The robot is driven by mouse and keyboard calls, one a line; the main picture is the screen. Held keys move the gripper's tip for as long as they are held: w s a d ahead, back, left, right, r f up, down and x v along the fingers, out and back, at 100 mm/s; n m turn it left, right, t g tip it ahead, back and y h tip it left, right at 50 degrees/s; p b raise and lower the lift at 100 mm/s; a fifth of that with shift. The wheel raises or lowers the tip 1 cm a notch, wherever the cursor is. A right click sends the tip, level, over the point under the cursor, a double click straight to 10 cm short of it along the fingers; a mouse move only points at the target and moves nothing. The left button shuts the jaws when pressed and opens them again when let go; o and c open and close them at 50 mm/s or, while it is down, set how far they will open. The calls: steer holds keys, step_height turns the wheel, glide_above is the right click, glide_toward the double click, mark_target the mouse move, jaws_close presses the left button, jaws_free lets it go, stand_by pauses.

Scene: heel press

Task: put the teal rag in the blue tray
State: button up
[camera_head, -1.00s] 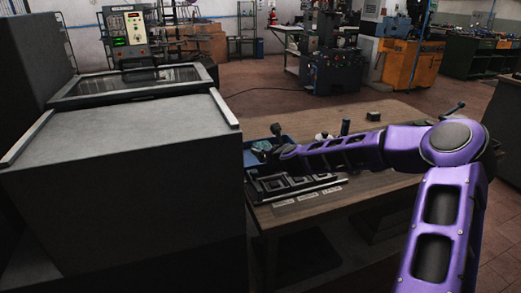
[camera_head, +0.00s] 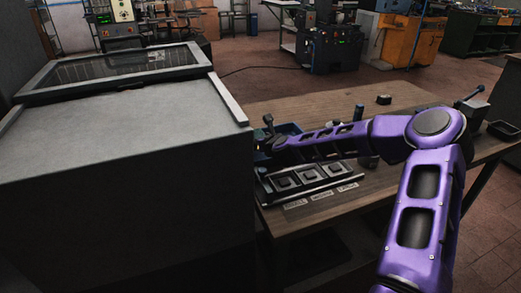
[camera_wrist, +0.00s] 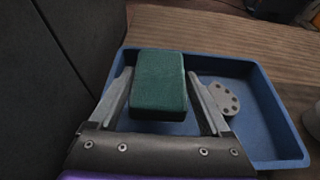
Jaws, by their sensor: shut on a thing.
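The teal rag (camera_wrist: 159,84) is a folded, block-like dark green bundle. My gripper (camera_wrist: 162,92) is shut on it, with one finger on each side. In the wrist view the rag is over the blue tray (camera_wrist: 262,112), in its left part; whether it touches the tray floor I cannot tell. In the head view the tray (camera_head: 290,128) stands at the table's left side, mostly hidden by my arm. The rag cannot be made out there.
A grey disc with holes (camera_wrist: 223,98) lies in the tray, right of the rag. A dark cabinet (camera_head: 120,150) rises close on the left. A rack with several labelled slots (camera_head: 310,177) is in front of the tray.

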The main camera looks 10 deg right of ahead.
mark_target(259, 155)
step_height(259, 155, down, 4)
steer(key=shift+f+b, duration=0.15)
steer(key=shift+b, duration=0.2)
steer(key=o, duration=1.2)
steer(key=shift+c, duration=0.2)
steer(key=shift+p+v, duration=0.4)
steer(key=shift+v, duration=3.35)
